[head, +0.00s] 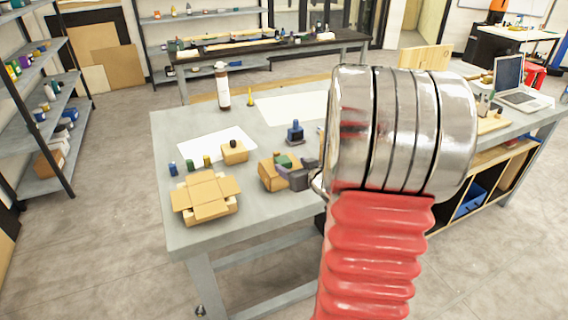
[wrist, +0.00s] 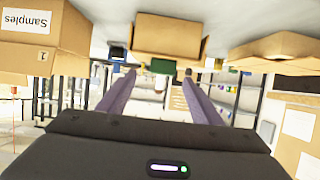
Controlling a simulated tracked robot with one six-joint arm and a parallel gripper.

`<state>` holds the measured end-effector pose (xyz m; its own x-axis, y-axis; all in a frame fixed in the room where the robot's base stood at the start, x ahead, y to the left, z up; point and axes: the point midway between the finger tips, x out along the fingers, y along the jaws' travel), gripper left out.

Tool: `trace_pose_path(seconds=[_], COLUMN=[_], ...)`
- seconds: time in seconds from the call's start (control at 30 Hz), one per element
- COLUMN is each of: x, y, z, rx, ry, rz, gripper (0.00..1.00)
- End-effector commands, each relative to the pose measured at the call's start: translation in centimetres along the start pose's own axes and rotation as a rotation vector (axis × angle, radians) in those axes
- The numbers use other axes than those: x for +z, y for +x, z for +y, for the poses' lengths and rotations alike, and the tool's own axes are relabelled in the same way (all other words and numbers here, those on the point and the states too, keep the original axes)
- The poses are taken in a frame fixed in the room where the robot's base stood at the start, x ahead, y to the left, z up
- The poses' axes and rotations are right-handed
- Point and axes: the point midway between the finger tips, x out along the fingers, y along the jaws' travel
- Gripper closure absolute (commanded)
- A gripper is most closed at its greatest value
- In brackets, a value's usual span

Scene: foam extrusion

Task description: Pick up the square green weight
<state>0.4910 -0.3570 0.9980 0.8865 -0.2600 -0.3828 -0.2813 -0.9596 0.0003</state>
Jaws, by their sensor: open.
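A green block, likely the square green weight (head: 284,161), sits on top of a small cardboard box (head: 268,174) near the middle of the table. In the wrist view, which looks upside down, the green weight (wrist: 163,66) shows against the edge of the box (wrist: 168,35), between the two fingertips in the picture. My gripper (head: 286,173) is at the right side of the box, close to the weight. In the wrist view my gripper (wrist: 158,73) has its purple fingers spread apart with nothing held. I cannot tell the exact gap to the weight.
An open cardboard box (head: 205,197) stands at the table's front left. Another box (head: 234,153) with a dark item on it, small bottles (head: 189,164), a blue device (head: 295,132) and a tall bottle (head: 223,88) stand around. The table's front right is mostly hidden by my arm.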

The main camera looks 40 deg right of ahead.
Motion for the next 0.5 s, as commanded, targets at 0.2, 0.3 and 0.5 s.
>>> trace_pose_path(seconds=[0.2, 0.3, 0.5], x=[0.04, 0.03, 0.07], y=[0.28, 0.26, 0.97], z=[-0.02, -0.02, -0.13], rx=[0.0, 0.0, -0.001], ry=[0.0, 0.0, 0.001], rz=[-0.001, 0.0, -0.001], gripper=[0.41, 0.41, 0.41])
